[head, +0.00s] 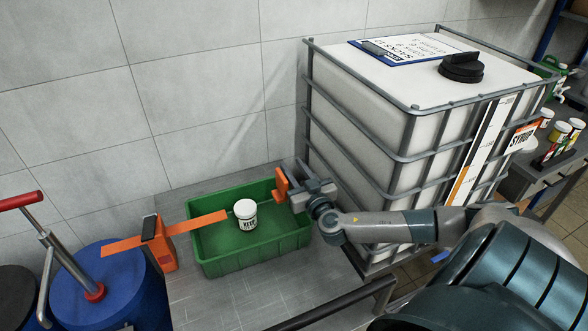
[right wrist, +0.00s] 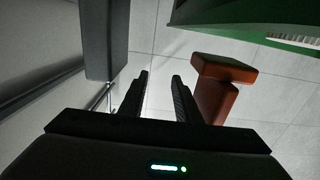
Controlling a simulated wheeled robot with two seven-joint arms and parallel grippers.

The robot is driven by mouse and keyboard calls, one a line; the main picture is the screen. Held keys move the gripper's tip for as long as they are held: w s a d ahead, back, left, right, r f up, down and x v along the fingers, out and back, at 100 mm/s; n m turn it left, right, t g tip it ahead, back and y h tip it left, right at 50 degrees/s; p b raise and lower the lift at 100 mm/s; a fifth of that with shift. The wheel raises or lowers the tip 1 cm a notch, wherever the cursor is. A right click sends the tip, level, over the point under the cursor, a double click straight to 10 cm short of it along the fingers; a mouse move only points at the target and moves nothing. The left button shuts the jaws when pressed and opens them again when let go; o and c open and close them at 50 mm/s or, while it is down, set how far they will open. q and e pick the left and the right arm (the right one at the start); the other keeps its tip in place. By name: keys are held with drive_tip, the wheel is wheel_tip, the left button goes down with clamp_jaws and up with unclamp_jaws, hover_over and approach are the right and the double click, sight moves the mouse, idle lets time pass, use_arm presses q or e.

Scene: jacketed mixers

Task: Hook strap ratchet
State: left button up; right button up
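An orange strap (head: 205,221) runs from an orange ratchet body (head: 166,254) with a black handle (head: 149,228) towards the green crate (head: 280,252). The ratchet is beside the blue drum. My right gripper (head: 298,182) is above the crate's back right corner, near the caged tank. In the right wrist view its two dark fingers (right wrist: 159,98) stand apart with nothing between them. An orange T-shaped piece (head: 281,184) is close beside this gripper; in the right wrist view it (right wrist: 221,85) is right of the fingers. What it is fixed to is unclear. My left gripper is not in view.
A white jar (head: 246,213) stands in the crate. A blue drum (head: 105,285) with a red-handled pump (head: 20,201) is at the left. A caged white tank (head: 385,125) rises close on the right, with a clipboard (head: 410,48) on top. The wall is behind.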

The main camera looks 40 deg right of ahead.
drive_tip(key=shift+s, duration=0.1)
drive_tip(key=b+v, duration=0.3)
drive_tip(key=v, duration=0.4)
drive_tip(key=shift+s, duration=0.15)
idle(0.4)
drive_tip(key=shift+r, duration=0.1)
